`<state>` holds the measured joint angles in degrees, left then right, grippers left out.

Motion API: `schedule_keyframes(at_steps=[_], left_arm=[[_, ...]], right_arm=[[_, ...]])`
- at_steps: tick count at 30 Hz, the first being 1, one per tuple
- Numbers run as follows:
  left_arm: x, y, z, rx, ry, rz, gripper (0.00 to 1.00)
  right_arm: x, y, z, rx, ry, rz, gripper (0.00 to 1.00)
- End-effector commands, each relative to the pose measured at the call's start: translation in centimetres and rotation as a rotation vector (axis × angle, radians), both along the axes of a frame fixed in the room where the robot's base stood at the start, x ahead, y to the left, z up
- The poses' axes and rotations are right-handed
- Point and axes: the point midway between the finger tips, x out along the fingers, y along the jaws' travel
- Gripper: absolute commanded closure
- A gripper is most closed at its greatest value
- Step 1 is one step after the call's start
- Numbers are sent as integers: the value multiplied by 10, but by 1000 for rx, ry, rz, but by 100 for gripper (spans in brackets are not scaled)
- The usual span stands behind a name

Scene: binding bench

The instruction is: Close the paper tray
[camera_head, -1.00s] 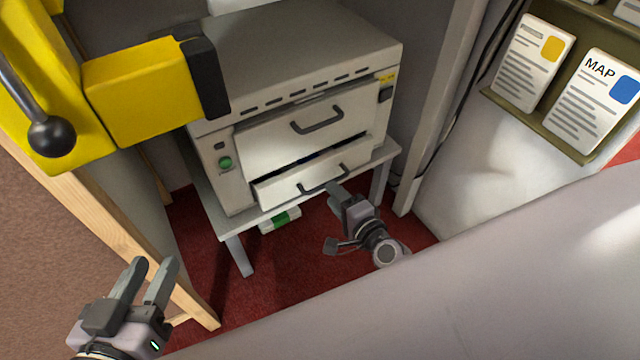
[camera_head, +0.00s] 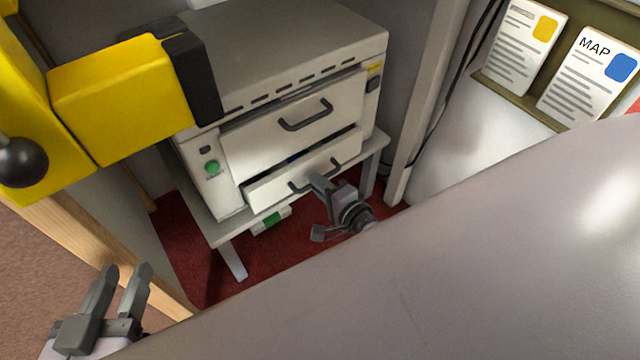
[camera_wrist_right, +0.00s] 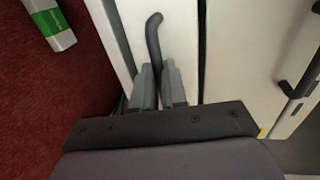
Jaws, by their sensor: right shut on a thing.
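The paper tray (camera_head: 275,188) is the lower drawer of a white cabinet-like machine. It stands slightly pulled out, with a dark gap above its front panel. Its dark bar handle (camera_head: 333,162) also shows in the right wrist view (camera_wrist_right: 153,34). My right gripper (camera_head: 316,181) is at this handle, its fingers (camera_wrist_right: 159,72) shut around the bar; the fingers hide part of it. My left gripper (camera_head: 126,268) is open and empty at the lower left, far from the tray.
The upper drawer (camera_head: 255,142) with its own handle is shut. The machine stands on a low grey table (camera_head: 232,229). A green and white pack (camera_head: 271,220) lies below it. A yellow machine (camera_head: 120,100) is at the left; a smooth grey surface (camera_head: 450,250) fills the lower right.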

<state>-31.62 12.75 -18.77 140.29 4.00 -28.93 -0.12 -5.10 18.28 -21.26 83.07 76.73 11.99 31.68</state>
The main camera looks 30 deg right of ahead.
Motion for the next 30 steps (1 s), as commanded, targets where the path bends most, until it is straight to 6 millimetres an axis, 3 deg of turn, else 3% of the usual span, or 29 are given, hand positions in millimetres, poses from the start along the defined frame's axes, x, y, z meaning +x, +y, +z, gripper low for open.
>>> schedule_keyframes(at_steps=[9,20,21,23,30], left_arm=[[1,0,-2,3,-7,6,62],[0,0,1,1,-15,6,62],[0,0,1,1,-15,6,62],[0,0,1,1,-15,6,62],[0,1,0,4,-14,6,62]], right_arm=[[35,4,0,1,-2,-3,100],[43,5,1,0,-2,-1,100],[43,5,1,0,-2,-1,85],[43,5,1,0,-3,-1,65],[41,6,0,0,-1,0,63]])
